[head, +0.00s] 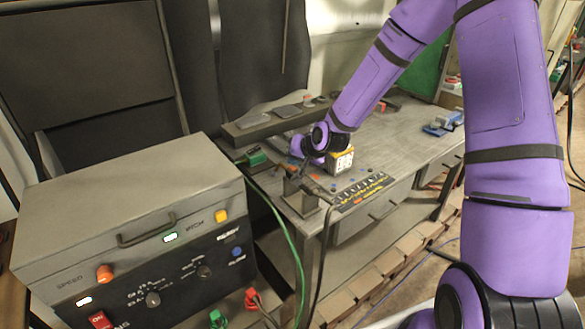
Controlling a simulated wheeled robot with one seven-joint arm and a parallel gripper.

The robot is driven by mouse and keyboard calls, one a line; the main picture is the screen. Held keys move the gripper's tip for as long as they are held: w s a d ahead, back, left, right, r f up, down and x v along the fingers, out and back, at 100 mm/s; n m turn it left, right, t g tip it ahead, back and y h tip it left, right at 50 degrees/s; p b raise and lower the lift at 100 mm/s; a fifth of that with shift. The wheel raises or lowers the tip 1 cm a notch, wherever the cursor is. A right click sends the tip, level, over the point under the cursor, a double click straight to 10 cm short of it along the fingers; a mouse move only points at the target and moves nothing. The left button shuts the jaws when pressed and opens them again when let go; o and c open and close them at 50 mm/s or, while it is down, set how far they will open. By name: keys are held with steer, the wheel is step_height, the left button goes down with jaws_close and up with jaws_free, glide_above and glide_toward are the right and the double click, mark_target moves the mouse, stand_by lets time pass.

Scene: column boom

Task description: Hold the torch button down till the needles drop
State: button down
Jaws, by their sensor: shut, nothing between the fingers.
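My gripper (303,165) is at the end of my purple arm, low over the workbench (400,150). It is small and dark here; its fingers look shut with nothing held. It is beside a small yellow-and-white box (341,163). A grey control box (140,240) stands at front left, well apart from my gripper. Its front has a yellow button (221,215), a blue button (237,252), an orange knob (104,273) and a red switch (100,320). I cannot tell which is the torch button. No gauge needles can be made out.
A black strip with small fittings (362,190) lies along the bench's near edge. Green and dark cables (290,235) hang between bench and control box. Red and green plugs (252,298) are at the box's lower right. A blue-and-white item (443,123) lies farther right on the bench.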

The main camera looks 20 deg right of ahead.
mark_target(294, 167)
steer(key=shift+f, duration=0.4)
stand_by(1.5)
steer(key=shift+r, duration=0.1)
stand_by(1.9)
steer(key=shift+r, duration=0.75)
steer(key=shift+r, duration=2.5)
